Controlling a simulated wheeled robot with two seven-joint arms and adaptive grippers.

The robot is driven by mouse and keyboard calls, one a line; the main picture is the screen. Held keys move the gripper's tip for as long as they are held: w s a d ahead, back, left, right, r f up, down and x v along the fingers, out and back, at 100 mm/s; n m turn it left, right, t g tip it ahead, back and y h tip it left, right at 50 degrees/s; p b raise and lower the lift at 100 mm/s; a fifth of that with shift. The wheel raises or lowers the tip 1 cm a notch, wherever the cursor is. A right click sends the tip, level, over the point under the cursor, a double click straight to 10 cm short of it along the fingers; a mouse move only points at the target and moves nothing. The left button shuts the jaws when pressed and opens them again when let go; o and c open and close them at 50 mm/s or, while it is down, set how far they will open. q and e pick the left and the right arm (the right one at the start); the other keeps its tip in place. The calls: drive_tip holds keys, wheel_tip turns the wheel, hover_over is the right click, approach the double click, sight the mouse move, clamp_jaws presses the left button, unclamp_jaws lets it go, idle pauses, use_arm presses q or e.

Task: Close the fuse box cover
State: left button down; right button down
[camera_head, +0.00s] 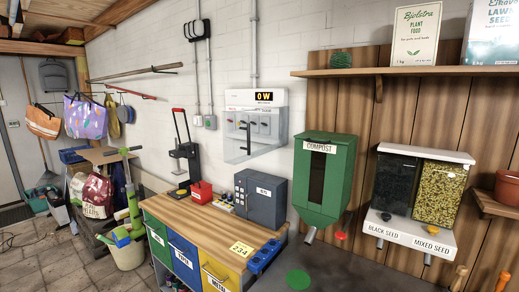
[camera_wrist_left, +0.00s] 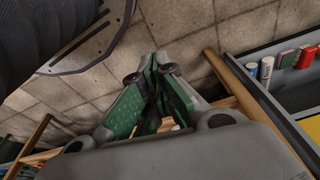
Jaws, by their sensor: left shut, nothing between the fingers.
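The fuse box (camera_head: 262,98) is a white box on the brick wall, with a dark and yellow label on top and a row of switches. Its clear cover (camera_head: 240,152) stands out from the box and reaches below its lower edge, so it looks open. My left gripper (camera_wrist_left: 150,73) shows only in the left wrist view, with green finger pads drawn together and nothing between them. It is over the paved floor, and neither the fuse box nor its cover is in that view. My right gripper is in neither view.
Below the fuse box is a wooden-topped workbench (camera_head: 205,218) with a grey machine (camera_head: 260,197), a red container (camera_head: 201,192) and a black and red press (camera_head: 185,160). A green compost bin (camera_head: 324,175) is at right. The left wrist view shows a tray (camera_wrist_left: 275,82) with small bottles.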

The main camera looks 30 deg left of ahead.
use_arm(q)
drive_tip(key=w+d+r+n+t+h+b, duration=0.15)
drive_tip(key=w+d+r+t, duration=0.3)
drive_tip(key=w+r, duration=1.1)
drive_tip(key=w+d+r+n+t+h, duration=0.25)
drive_tip(key=w+d+r+t, duration=0.35)
drive_tip(key=r, duration=1.9)
drive_tip(key=w+d+r+n+t+h+b, duration=0.1)
drive_tip(key=w+d+r+t+h, duration=0.2)
drive_tip(key=w+r, duration=1.35)
drive_tip(key=s+a+r+n+t+y, duration=0.1)
drive_tip(key=a+r+n+t+y, duration=0.2)
drive_tip(key=r, duration=0.5)
drive_tip(key=a+r+n+t+y, duration=0.1)
drive_tip(key=r+n+t, duration=0.3)
drive_tip(key=r, duration=0.5)
drive_tip(key=s+a+r+n+t+y, duration=0.1)
drive_tip(key=a+r+n+t, duration=0.2)
drive_tip(key=r, duration=0.5)
drive_tip(key=s+a+r+m+g+y, duration=0.1)
drive_tip(key=a+r+m+g+y, duration=0.3)
drive_tip(key=m+g+y, duration=0.5)
drive_tip(key=s+a+r+m+g+y, duration=0.1)
drive_tip(key=a+r+m+g+y, duration=0.4)
drive_tip(key=m, duration=2)
drive_tip(key=a+g+y, duration=0.1)
drive_tip(key=g+y, duration=0.4)
drive_tip(key=g, duration=0.1)
